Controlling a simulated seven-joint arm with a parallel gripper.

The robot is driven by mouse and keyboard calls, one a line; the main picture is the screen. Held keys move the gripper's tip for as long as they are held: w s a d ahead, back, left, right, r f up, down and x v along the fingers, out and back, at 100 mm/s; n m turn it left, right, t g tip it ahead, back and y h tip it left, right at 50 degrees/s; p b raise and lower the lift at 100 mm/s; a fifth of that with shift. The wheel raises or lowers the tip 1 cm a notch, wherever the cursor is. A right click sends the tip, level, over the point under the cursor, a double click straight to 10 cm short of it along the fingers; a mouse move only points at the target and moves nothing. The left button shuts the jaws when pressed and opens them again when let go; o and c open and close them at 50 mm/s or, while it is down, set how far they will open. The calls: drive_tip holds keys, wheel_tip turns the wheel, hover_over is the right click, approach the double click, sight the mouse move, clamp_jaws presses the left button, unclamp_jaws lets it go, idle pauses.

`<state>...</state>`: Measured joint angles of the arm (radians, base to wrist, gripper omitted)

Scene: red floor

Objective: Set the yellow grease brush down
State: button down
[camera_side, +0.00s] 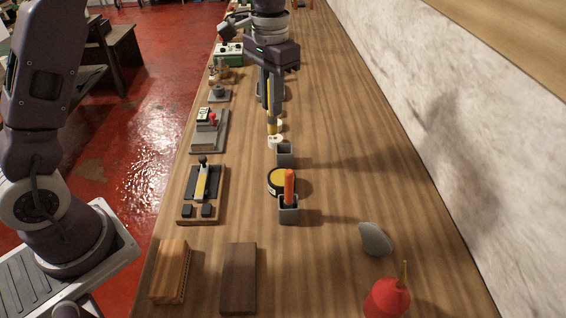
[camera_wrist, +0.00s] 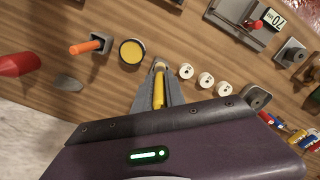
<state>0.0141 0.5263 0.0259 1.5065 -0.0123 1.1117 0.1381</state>
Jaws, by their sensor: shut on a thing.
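My gripper (camera_side: 271,112) is shut on the yellow grease brush (camera_side: 272,128) and holds it upright over the wooden bench. In the wrist view the yellow handle (camera_wrist: 158,92) lies between my fingers (camera_wrist: 159,88), with a pale end beyond them. An empty-looking grey square holder (camera_side: 285,156) stands just in front of the brush in the side view. The brush appears beside it, not in it. I cannot tell whether the brush's lower end touches anything. A second grey holder (camera_side: 288,213) holds an orange-handled brush (camera_side: 289,187), also seen in the wrist view (camera_wrist: 86,46).
A round yellow tin (camera_side: 282,180) stands between the holders. Several white discs (camera_wrist: 206,80) lie close to the brush. A lever fixture (camera_side: 202,192), wooden blocks (camera_side: 239,275), a grey lump (camera_side: 375,239) and a red bulb (camera_side: 387,299) stand around.

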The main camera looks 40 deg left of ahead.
drive_tip(key=w+f, duration=0.1)
drive_tip(key=f, duration=0.5)
drive_tip(key=w+d+f, duration=0.1)
drive_tip(key=f, duration=0.3)
drive_tip(key=shift+w+d+f, duration=0.1)
drive_tip(key=shift+w, duration=0.2)
drive_tip(key=shift+f, duration=0.15)
drive_tip(key=c, duration=1.4)
unclamp_jaws()
wheel_tip(320, 180, up, 12)
drive_tip(key=shift+r, duration=0.25)
